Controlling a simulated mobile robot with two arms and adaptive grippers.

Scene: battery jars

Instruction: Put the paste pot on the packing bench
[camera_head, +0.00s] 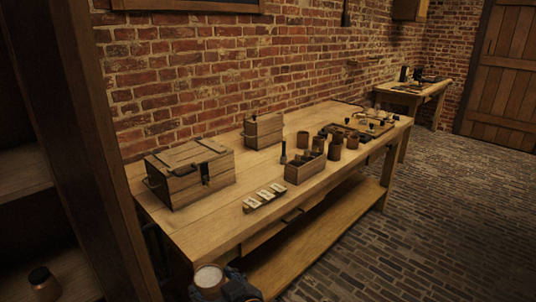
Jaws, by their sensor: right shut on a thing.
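A pot with a pale, whitish round top (208,279) is at the bottom edge of the head view. It appears to be the paste pot. My right gripper (222,288) is shut on it, in front of the near end of a long wooden bench (195,236). The pot's lower part is hidden by the gripper and cut off by the frame. The bench stands along the brick wall, and no label shows whether it is the packing bench. My left gripper is not in view.
On the long bench are a large crate (190,174), a smaller box (263,131), a card strip (264,197), an open box of jars (305,171) and a tray (362,128). Its near left corner is bare. A smaller table (415,92) stands behind. A brown jar (44,284) sits on a left shelf.

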